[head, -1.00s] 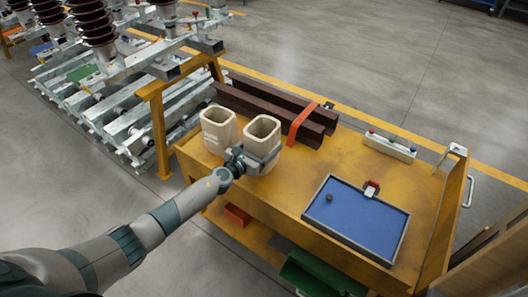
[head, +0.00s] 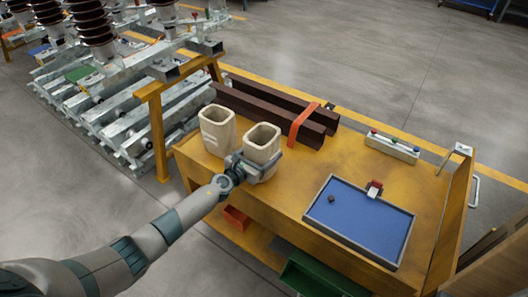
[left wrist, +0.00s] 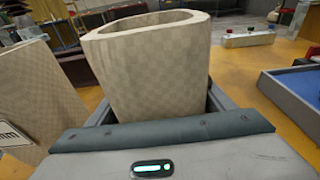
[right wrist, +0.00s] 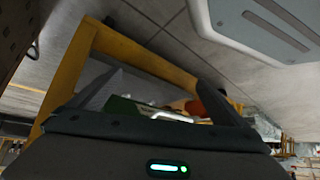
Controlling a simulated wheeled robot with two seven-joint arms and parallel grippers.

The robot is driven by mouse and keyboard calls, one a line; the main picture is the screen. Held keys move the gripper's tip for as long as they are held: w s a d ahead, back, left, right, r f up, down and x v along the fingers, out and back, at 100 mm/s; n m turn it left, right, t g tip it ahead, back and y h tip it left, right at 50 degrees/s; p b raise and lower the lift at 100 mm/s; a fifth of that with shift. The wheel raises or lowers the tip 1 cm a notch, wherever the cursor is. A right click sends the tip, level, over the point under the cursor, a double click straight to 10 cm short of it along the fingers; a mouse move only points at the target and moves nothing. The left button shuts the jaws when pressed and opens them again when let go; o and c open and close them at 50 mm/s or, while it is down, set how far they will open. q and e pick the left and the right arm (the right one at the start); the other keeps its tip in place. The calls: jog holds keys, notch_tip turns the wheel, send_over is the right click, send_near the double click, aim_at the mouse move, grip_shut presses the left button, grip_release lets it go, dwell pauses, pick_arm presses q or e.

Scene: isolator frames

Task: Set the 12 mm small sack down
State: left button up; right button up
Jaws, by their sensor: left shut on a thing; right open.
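Two cream, open-topped sacks stand side by side at the left end of the yellow cart top. My left gripper (head: 255,163) is shut around the right-hand small sack (head: 261,149), which is upright with its mouth up. In the left wrist view this sack (left wrist: 150,75) fills the space between the fingers. Its size label is not visible. The other sack (head: 216,133) is close on its left; in the left wrist view it shows a partly cut-off label ending in "mm". Whether the held sack's base touches the cart is hard to tell. My right gripper (right wrist: 160,80) is open and empty, away from the sacks.
Brown steel beams (head: 270,112) with an orange strap lie behind the sacks. A blue-lined tray (head: 362,222) holding a small dark item lies to the right. A strip with coloured knobs (head: 391,148) lies behind it. Bare yellow cart top (head: 297,182) separates sacks and tray.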

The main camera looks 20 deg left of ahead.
pick_arm(q)
jog(key=shift+f, duration=0.1)
pick_arm(e)
jog(key=shift+f, duration=0.1)
pick_arm(q)
jog(key=o, duration=1.2)
pick_arm(e)
jog(key=shift+d, duration=0.1)
pick_arm(q)
jog(key=shift+s+a, duration=0.1)
jog(key=shift+s, duration=0.15)
jog(key=p+v, duration=0.3)
jog(key=v, duration=0.8)
jog(key=shift+s, duration=0.25)
pick_arm(e)
jog(key=s+d+f+g, duration=0.2)
jog(key=s+d+f, duration=0.1)
jog(key=s, duration=0.5)
jog(key=shift+s+d+g+h, duration=0.15)
jog(key=shift+s+g+h, duration=0.15)
jog(key=shift+h, duration=0.1)
jog(key=shift+f, duration=0.1)
